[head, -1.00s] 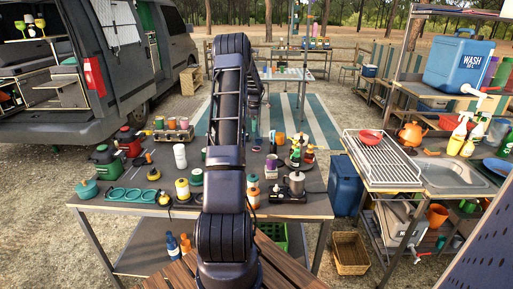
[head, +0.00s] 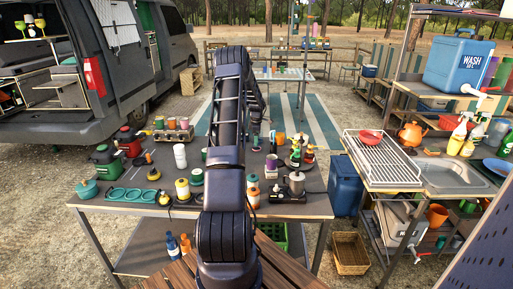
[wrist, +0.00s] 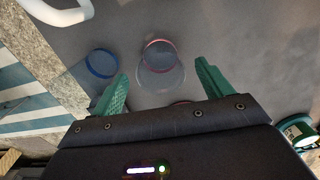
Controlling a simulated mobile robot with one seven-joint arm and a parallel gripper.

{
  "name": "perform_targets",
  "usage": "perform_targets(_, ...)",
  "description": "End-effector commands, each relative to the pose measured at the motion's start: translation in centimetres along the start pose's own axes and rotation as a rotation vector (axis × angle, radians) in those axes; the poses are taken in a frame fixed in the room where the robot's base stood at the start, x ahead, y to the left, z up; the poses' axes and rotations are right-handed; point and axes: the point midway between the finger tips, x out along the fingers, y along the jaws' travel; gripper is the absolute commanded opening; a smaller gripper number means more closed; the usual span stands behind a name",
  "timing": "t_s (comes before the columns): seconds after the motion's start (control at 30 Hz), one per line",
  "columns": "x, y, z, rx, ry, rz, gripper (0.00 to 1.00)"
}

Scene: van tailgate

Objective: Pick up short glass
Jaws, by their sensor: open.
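A clear glass (wrist: 160,78) with a pinkish rim stands on the grey table top in the wrist view, seen from above. My gripper (wrist: 162,69) is open, its two green fingers on either side of the glass in the picture, with a gap at each side. I cannot tell how far above the glass the fingers are. A second clear glass with a blue rim (wrist: 101,63) stands to the left, outside the left finger. Part of another pinkish rim (wrist: 181,102) shows at the gripper's edge, mostly hidden. In the head view my arm hides the gripper and these glasses.
A white curved handle (wrist: 58,12) is at the wrist view's upper left, near the table edge. A green-banded container (wrist: 298,131) is at its right. In the head view the table (head: 108,207) is crowded with bottles, cups and jars. A dish rack (head: 382,160) stands right.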

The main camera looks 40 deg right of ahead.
Motion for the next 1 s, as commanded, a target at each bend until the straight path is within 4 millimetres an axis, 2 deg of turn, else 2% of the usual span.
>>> perform_targets(0.13, 2.0, -0.1, -0.1, -0.002, 0.000, -0.002, 0.78)
perform_targets(0.4, 2.3, 0.0, 0.0, -0.001, 0.000, 0.000, 0.78)
perform_targets(0.6, 2.3, 0.0, 0.0, -0.001, 0.000, -0.001, 0.39)
perform_targets(0.67, 2.3, 0.0, 0.0, -0.001, 0.000, -0.001, 0.30)
perform_targets(1.0, 1.8, 0.0, 0.0, -0.001, 0.000, 0.000, 0.29)
